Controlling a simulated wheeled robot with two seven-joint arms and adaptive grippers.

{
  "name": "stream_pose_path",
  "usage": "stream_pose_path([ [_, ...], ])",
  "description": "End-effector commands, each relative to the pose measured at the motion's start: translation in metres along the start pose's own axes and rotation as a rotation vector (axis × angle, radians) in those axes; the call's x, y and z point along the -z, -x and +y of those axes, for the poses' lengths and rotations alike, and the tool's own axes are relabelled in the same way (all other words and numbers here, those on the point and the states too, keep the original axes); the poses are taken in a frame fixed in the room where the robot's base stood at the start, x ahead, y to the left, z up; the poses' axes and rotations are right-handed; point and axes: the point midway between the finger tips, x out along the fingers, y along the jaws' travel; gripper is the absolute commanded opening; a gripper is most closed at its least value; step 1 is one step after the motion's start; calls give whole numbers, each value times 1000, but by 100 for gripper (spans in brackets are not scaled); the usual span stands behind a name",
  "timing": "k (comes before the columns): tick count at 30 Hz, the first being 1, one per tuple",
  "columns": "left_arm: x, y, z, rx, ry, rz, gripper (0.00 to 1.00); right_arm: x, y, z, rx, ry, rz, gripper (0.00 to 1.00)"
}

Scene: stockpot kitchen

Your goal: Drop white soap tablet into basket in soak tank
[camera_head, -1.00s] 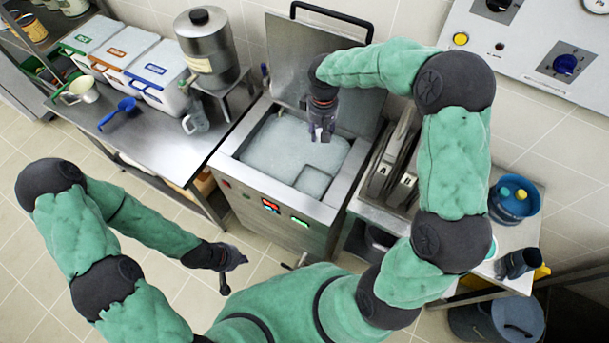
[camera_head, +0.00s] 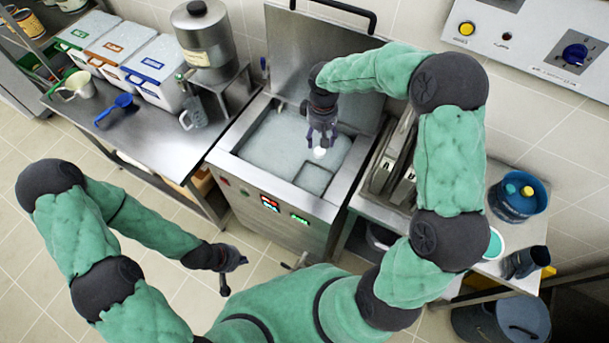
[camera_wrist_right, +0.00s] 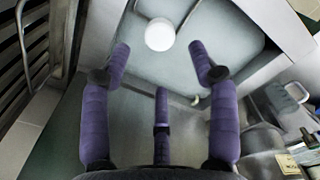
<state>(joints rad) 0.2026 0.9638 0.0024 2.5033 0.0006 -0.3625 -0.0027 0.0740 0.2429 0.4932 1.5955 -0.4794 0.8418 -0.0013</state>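The white soap tablet (camera_head: 320,152) shows just below my right gripper (camera_head: 321,140), over the grey liquid of the soak tank (camera_head: 222,162). In the right wrist view the tablet (camera_wrist_right: 159,34) is a round white disc beyond the spread purple fingers (camera_wrist_right: 160,75), apparently touching none of them. The right gripper is open. A square outline (camera_head: 313,179) in the tank's near right corner may be the basket; I cannot tell for sure. My left gripper (camera_head: 234,268) hangs in front of the counter, away from the tank, its fingers spread and empty.
The raised tank lid (camera_head: 310,45) stands behind the tank. A counter at left holds lidded white bins (camera_head: 150,65), a blue scoop (camera_head: 114,108) and a steel urn (camera_head: 204,42). A side table at right holds a blue canister (camera_head: 518,195).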

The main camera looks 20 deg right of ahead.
Motion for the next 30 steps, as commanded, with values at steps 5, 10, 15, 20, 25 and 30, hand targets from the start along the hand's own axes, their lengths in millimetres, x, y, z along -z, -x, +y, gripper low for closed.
stream_pose_path([
  [5, 0, 0, 0, 0, 0, 0, 0, 0, 0, 0, 0, 0, 0, 65],
  [10, 0, 0, 0, 0, 0, 0, 0, 0, 2, 0, 0, 0, 1, 65],
  [15, 0, 0, 0, 0, 0, 0, 0, 1, 20, 1, -2, 0, 4, 65],
  [20, 0, 0, 0, 0, 0, 0, 0, 2, 51, 1, -2, -1, 6, 65],
  [25, 0, 0, 0, 0, 0, 0, 0, 1, 84, 0, -1, 0, 5, 65],
  [30, 0, 0, 0, 0, 0, 0, 0, 1, 107, 0, -1, 0, 2, 65],
])
